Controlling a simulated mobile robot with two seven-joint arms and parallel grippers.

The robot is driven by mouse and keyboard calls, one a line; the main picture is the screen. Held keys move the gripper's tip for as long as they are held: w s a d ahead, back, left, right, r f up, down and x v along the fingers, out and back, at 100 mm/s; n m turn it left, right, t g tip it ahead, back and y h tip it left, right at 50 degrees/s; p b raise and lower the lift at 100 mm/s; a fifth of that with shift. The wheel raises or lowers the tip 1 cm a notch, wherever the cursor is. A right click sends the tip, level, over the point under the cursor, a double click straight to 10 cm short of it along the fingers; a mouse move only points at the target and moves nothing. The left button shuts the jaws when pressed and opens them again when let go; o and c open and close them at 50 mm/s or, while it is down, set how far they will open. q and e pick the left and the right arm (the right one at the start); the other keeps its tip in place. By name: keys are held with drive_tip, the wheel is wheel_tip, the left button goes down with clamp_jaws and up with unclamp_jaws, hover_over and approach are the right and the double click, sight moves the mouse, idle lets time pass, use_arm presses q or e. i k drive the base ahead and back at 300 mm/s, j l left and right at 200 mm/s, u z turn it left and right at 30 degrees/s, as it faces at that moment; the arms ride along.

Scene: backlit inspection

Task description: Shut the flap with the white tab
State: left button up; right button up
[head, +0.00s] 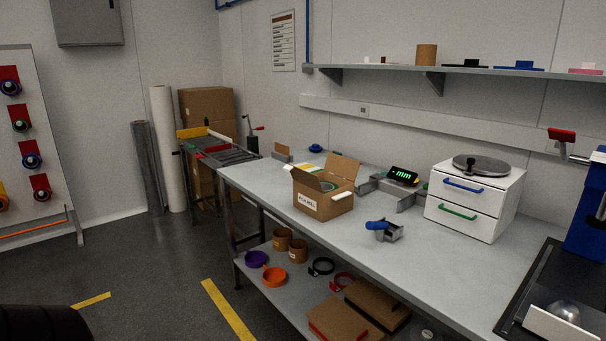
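An open cardboard box (337,208) with a white printed label (305,201) stands on the grey workbench (412,246). Its back flap (343,168) stands up and its left flap (305,180) is raised and spread outward. A small white strip (342,196), which looks like the white tab, shows at the box's near right side, on a flap folded outward. Something greenish shows inside the box; it is too small to tell what. Neither of my grippers is in view.
A blue-handled tape dispenser (384,230) and a white drawer unit (475,198) stand right of the box. A lit green display (403,176) is behind it. A shelf (460,70) runs above. The bench between dispenser and front right edge is clear.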

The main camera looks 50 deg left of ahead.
sight(312, 181)
drive_tip(key=j+u, duration=0.2)
drive_tip(key=j, duration=0.35)
drive_tip(key=j+u, duration=0.2)
drive_tip(key=j, duration=0.35)
drive_tip(key=i+j+u, duration=0.25)
drive_tip(key=j, duration=0.3)
drive_tip(key=k, duration=0.1)
